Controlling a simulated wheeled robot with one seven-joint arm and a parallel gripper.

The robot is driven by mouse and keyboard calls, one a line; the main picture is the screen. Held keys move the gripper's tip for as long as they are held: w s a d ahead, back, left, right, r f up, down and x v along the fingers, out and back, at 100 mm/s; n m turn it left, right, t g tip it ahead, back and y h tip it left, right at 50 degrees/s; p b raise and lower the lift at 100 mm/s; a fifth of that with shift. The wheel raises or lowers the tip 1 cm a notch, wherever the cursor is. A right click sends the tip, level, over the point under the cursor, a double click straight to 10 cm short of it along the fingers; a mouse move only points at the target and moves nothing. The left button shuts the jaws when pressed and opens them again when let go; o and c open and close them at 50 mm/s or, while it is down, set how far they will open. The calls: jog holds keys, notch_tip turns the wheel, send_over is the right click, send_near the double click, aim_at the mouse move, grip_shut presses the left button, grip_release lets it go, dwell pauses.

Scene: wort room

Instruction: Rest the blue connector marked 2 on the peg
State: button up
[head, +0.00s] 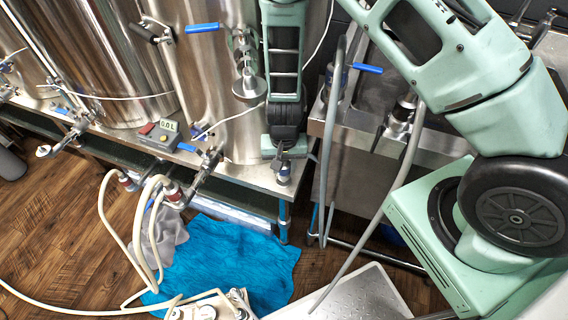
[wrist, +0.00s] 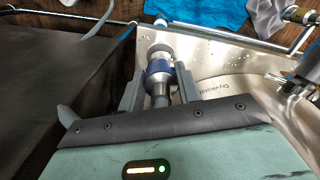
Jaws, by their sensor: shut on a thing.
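My gripper (head: 284,153) points down at the front edge of the steel bench, right of the large tank. In the wrist view my gripper (wrist: 160,85) has its two grey fingers on either side of a metal connector with a blue band (wrist: 157,68) and is shut on it. The connector also shows below the fingers in the head view (head: 284,173). No number 2 is readable on it. I cannot make out the peg in either view, nor whether the connector touches anything beneath it.
The steel bench (head: 240,178) carries tanks and a small box reading 0.0 L (head: 160,135). A grey hose (head: 333,130) hangs close to the right of my gripper. A blue cloth (head: 235,258) and pale hoses (head: 108,220) lie on the wooden floor. A sink unit stands at right.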

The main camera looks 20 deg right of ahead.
jog(key=shift+f+b, duration=0.65)
jog(key=shift+f, duration=0.3)
jog(key=o, duration=1.1)
jog(key=shift+o, duration=0.2)
